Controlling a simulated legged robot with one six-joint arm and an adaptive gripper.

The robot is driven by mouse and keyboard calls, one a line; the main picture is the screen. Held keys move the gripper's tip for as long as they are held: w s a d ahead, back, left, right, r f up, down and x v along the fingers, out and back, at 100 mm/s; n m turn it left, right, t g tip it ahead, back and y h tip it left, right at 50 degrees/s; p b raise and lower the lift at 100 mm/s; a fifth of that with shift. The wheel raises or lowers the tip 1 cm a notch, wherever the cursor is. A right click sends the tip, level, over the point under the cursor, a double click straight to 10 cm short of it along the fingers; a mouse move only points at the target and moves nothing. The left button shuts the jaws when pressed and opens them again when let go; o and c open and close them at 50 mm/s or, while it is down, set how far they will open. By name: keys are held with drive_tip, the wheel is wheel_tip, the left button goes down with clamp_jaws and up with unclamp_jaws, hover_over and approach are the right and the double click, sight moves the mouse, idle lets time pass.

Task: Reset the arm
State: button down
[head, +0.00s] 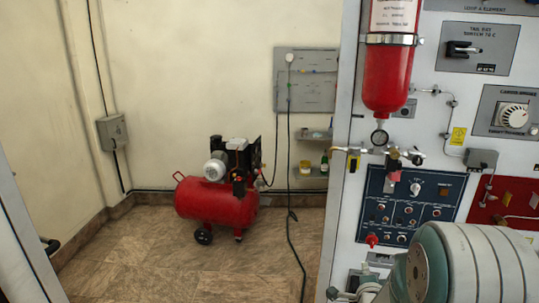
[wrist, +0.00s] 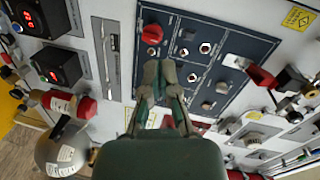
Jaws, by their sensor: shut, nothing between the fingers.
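My gripper (wrist: 160,75) shows in the wrist view with its two fingertips together and nothing between them. It hangs in front of the dark blue control panel (wrist: 262,47), which carries several round knobs and a red knob (wrist: 152,34). I cannot tell whether the fingertips touch the panel. In the head view my grey-white arm is at the lower right, in front of the trainer wall, and my gripper is out of sight. The blue panel (head: 376,212) also shows there, left of my arm.
A red cylinder (head: 388,75) with a gauge below it hangs on the trainer. Red-display boxes (wrist: 60,62) and a grey sphere (wrist: 62,150) are at the left in the wrist view. A red compressor (head: 215,203) stands on the tiled floor (head: 190,262), which is otherwise largely clear.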

drive_tip(key=s+a+r+n+g+y, duration=0.3)
drive_tip(key=s+a+r+n+g, duration=0.2)
drive_tip(key=s+a+r+n, duration=0.4)
drive_tip(key=s+a+r+n+g, duration=0.1)
drive_tip(key=s+n, duration=0.2)
drive_tip(key=s, duration=0.3)
drive_tip(key=s+a+r+n+g, duration=0.1)
drive_tip(key=s+n+g, duration=0.1)
drive_tip(key=s, duration=0.5)
drive_tip(key=s+a+r+n+g+y, duration=0.1)
drive_tip(key=s+n+g, duration=0.1)
drive_tip(key=s+n, duration=0.2)
drive_tip(key=s, duration=0.2)
drive_tip(key=shift+s+a+r, duration=0.25)
drive_tip(key=shift+s+r, duration=0.15)
